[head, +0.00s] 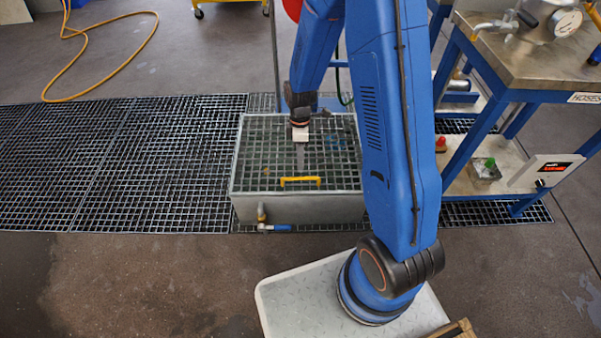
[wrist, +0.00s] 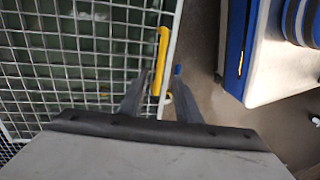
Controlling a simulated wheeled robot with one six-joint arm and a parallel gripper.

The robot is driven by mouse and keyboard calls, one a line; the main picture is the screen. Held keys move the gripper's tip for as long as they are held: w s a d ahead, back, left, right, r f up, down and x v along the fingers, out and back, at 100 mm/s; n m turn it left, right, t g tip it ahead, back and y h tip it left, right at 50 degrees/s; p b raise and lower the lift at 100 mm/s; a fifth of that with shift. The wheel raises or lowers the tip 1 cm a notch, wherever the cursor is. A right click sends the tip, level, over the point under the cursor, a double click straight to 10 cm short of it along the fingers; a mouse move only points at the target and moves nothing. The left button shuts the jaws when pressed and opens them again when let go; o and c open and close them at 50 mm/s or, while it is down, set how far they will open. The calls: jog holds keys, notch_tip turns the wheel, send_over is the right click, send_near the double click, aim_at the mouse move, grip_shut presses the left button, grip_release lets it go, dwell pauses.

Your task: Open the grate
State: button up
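The grate (head: 265,150) is a metal grid lying flat over a grey open-topped tank (head: 290,207); it also shows in the wrist view (wrist: 80,50). A yellow bar handle (head: 300,182) sits on its near edge. In the wrist view the handle (wrist: 163,50) shows between the two dark fingers. My gripper (head: 300,165) points down over the grate, close to the handle. In the wrist view my gripper (wrist: 162,78) is open and empty. I cannot tell how high the fingertips are above the handle.
A blue-handled valve (head: 275,228) sticks out low on the tank's front. A blue-framed workbench (head: 520,60) stands at the right. Floor grating (head: 160,150) runs left of the tank. A yellow hose (head: 130,60) lies at the back left. Floor at the front left is clear.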

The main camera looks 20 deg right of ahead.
jog(key=shift+s+a+f, duration=0.1)
jog(key=shift+s+f, duration=0.15)
jog(key=shift+f, duration=0.9)
jog(key=shift+s+a+f, duration=0.1)
jog(key=shift+s+f, duration=0.1)
jog(key=shift+f, duration=1)
jog(key=shift+s+f, duration=0.25)
jog(key=shift+f, duration=0.9)
jog(key=shift+c, duration=0.3)
grip_shut()
